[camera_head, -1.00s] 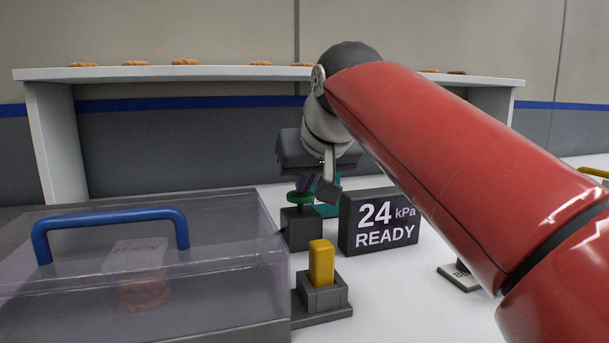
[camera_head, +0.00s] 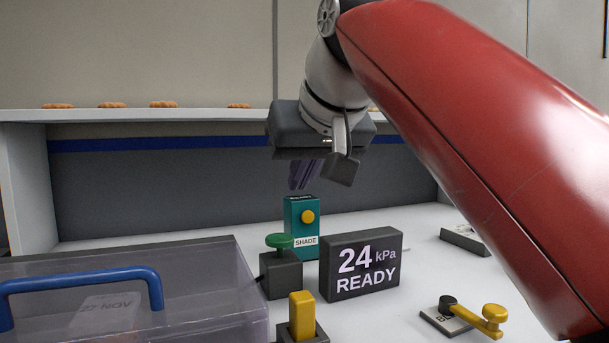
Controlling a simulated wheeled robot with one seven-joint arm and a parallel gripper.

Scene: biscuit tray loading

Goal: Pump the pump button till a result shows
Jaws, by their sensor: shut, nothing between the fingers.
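The pump button is a green round cap (camera_head: 279,241) on a dark grey block (camera_head: 281,275), left of centre on the white table. Beside it on the right, the dark display (camera_head: 360,264) reads "24 kPa READY". My gripper (camera_head: 304,176) is shut and empty, with its fingers pointing down. It hangs above and behind the button, apart from it, over a teal box (camera_head: 302,222) with a yellow round knob and a "SHADE" label.
A clear-lidded case (camera_head: 205,290) with a blue handle (camera_head: 85,282) fills the front left. A yellow lever (camera_head: 302,314) stands at the front, and a yellow crank (camera_head: 484,319) lies at right. A shelf (camera_head: 200,115) with biscuits spans the back.

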